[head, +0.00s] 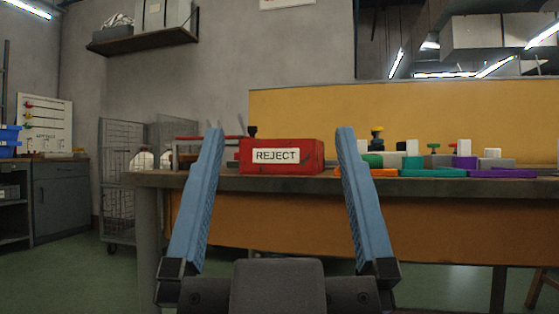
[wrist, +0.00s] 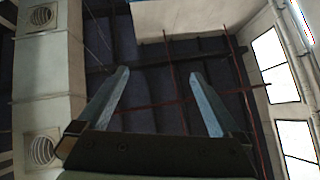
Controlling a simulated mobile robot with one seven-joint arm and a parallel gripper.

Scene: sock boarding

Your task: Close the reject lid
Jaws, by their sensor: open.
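The red reject box (head: 281,168) sits on the workbench (head: 430,187) in the head view, with a white REJECT label (head: 276,156) on its front. A small dark knob (head: 252,131) shows at its top left. I see the box nearly level with its top, so I cannot tell how its lid stands. My gripper (head: 280,130) is open and empty, its two blue fingers pointing up, one on either side of the box in the picture. It appears nearer to me than the bench. The fingers also show in the wrist view (wrist: 160,73), with no box there.
Colored blocks and knobbed pieces (head: 440,162) crowd the bench right of the box. A low rack (head: 190,152) stands left of it. A yellow panel (head: 300,105) rises behind. A wire cage cart (head: 118,180) is at left. The wrist view faces ceiling vents (wrist: 41,17) and windows.

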